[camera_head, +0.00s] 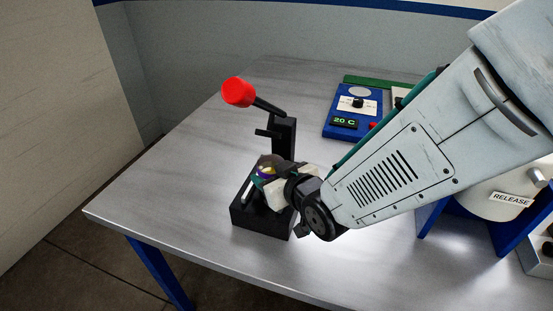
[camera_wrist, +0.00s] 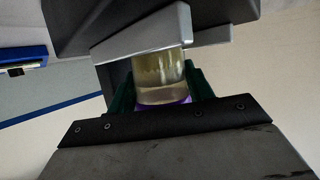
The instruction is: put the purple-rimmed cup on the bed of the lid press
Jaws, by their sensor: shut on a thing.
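The lid press is black, with a base (camera_head: 258,222), an upright column (camera_head: 284,138) and a lever ending in a red knob (camera_head: 238,92). My gripper (camera_head: 266,179) is over the press base, in front of the column. It is shut on the purple-rimmed cup (camera_head: 266,171), which is mostly hidden by the fingers in the head view. In the wrist view the clear cup (camera_wrist: 160,75) with yellowish contents sits between green finger pads, its purple rim (camera_wrist: 165,101) toward the picture's bottom. I cannot tell whether the cup touches the bed.
The metal table (camera_head: 170,180) is clear left of the press. A blue unit (camera_head: 345,105) with a 20 C display stands at the back. At the right, a pale round-bodied device (camera_head: 490,203) labelled RELEASE sits on blue supports, partly behind my arm.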

